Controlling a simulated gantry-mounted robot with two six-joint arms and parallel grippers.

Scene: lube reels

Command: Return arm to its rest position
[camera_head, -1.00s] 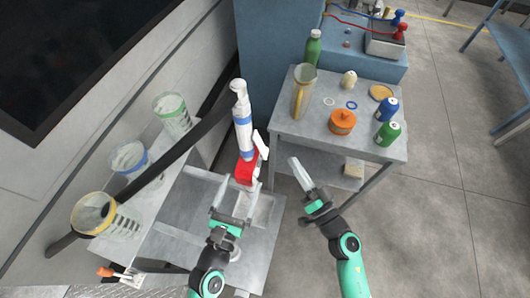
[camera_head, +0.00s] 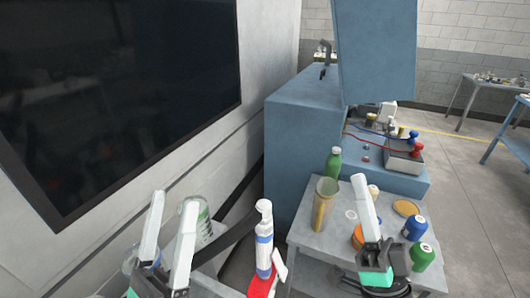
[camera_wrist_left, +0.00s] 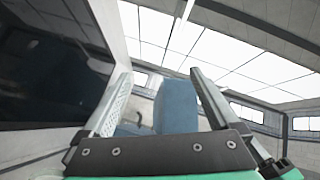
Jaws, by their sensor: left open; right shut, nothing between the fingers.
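My left gripper (camera_head: 173,200) is raised at the lower left of the head view, its two pale fingers pointing up and apart with nothing between them. In the left wrist view its open fingers (camera_wrist_left: 158,78) point toward the ceiling windows, with a blue cabinet behind the gap. My right gripper (camera_head: 362,182) is raised at the lower right in front of the small grey table (camera_head: 300,233), its fingers closed together and empty. The right gripper hides part of an orange pot (camera_head: 357,237).
A clear cup (camera_head: 205,228) is partly behind the left gripper. A green bottle (camera_head: 333,164), tall beaker (camera_head: 323,205), blue can (camera_head: 414,228) and green can (camera_head: 422,257) stand on the table.

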